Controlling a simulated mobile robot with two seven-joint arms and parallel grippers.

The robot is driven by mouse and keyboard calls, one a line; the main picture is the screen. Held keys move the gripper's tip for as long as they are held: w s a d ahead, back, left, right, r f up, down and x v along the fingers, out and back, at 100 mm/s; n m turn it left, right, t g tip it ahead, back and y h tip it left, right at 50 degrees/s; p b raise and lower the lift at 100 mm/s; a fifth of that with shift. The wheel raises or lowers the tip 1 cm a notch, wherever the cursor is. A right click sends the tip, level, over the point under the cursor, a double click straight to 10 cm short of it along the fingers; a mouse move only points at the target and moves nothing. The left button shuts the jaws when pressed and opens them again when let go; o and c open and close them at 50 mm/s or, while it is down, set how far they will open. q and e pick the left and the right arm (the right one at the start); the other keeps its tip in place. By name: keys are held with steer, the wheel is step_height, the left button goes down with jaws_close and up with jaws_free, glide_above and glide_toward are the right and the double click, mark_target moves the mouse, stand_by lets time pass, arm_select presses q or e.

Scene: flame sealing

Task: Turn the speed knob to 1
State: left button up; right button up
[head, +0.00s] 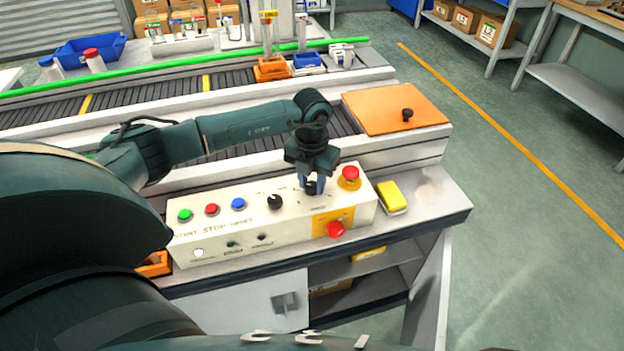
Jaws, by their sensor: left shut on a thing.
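The control panel (225,230) is a cream box on the front ledge of the machine. Its top has green, red and blue buttons at the left and a black knob (275,202) in the middle. A second black knob (311,188), which I take to be the speed knob, sits to the right of it. My left gripper (312,185) points down and is shut on this second knob. The knob's pointer and scale are too small and partly hidden to read. My right gripper is not in view.
A red emergency button (349,174) stands on the panel close to the right of my left gripper. A red switch (336,229) is on the front face. A yellow sponge (391,197) lies right of the panel. An orange lid (395,108) and the conveyor (150,92) lie behind.

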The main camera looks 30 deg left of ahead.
mark_target(312, 185)
arm_select(q)
steer(key=n+p, duration=0.1)
steer(key=n, duration=0.5)
steer(key=n+p, duration=0.1)
steer(key=n, duration=0.5)
steer(key=shift+n+p, duration=0.35)
steer(key=shift+n, duration=0.05)
stand_by(0.3)
steer(key=o, duration=1)
step_height(312, 185, up, 13)
steer(key=shift+r+b, duration=0.1)
steer(key=shift+b, duration=0.7)
